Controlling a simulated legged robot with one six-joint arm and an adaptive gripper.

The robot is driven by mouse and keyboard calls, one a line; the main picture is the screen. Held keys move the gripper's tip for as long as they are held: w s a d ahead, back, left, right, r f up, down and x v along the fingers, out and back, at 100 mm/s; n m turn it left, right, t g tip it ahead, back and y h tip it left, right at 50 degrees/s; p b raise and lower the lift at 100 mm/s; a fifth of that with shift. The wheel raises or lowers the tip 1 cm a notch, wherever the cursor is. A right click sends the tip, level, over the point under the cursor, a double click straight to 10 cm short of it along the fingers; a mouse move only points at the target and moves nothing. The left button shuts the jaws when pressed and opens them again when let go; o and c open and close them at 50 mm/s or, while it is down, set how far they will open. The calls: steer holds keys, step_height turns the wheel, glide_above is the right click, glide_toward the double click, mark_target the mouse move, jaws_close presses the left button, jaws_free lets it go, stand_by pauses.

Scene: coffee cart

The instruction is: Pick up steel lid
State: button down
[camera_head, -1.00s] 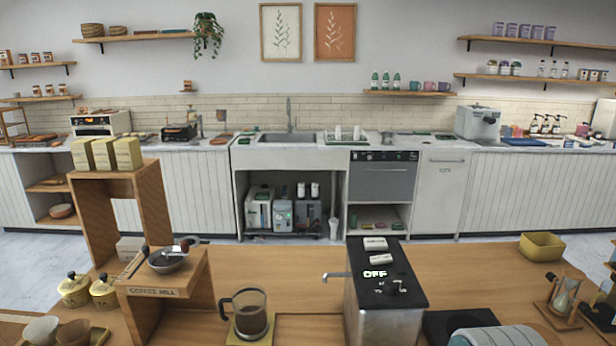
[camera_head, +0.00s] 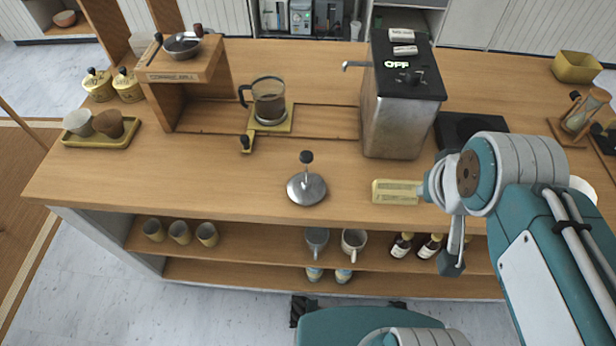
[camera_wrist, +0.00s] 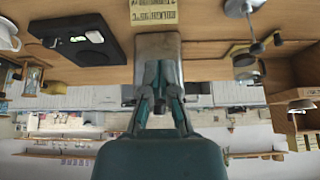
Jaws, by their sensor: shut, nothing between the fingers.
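The steel lid (camera_head: 306,188) is a round, shiny disc with an upright rod and a dark knob, resting on the wooden counter left of centre near its front edge. In the wrist view, which is upside down, the lid (camera_wrist: 240,8) is at the top right, partly cut off. My gripper (camera_wrist: 161,64) is shut and empty, with its fingers close together. In the head view my arm comes in from the right, and its end is over the counter's front edge, right of the lid and apart from it.
A glass coffee press (camera_head: 268,100) stands behind the lid on a yellow base. A steel machine (camera_head: 395,125) marked OFF stands behind right. A yellow label (camera_head: 396,191) lies between lid and arm. Cups and bottles stand on the shelf below. The counter around the lid is clear.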

stand_by(0.3)
steer(key=c, duration=0.5)
jaws_free()
steer(key=shift+w+a+r, duration=0.1)
steer(key=shift+w+a, duration=0.05)
steer(key=shift+c, duration=0.2)
steer(key=shift+o, duration=1.2)
steer(key=w+a+r+m+g, duration=0.1)
steer(key=w+a+g, duration=0.1)
steer(key=w+a, duration=0.4)
steer(key=a, duration=0.3)
steer(key=shift+w+g, duration=0.3)
steer(key=shift+w, duration=0.1)
steer(key=m+g, duration=0.1)
steer(key=g, duration=0.1)
glide_toward(305, 155)
steer(key=s+a+f, duration=0.1)
steer(key=shift+w+d+f, duration=0.2)
steer(key=shift+w+f, duration=0.15)
steer(key=shift+f, duration=1.45)
steer(key=shift+w+d+f, duration=0.15)
steer(key=shift+w+f, duration=0.2)
steer(key=shift+f, duration=1.4)
steer(key=shift+w+d+f, duration=0.2)
steer(key=shift+w+f, duration=0.15)
steer(key=shift+f, duration=1.45)
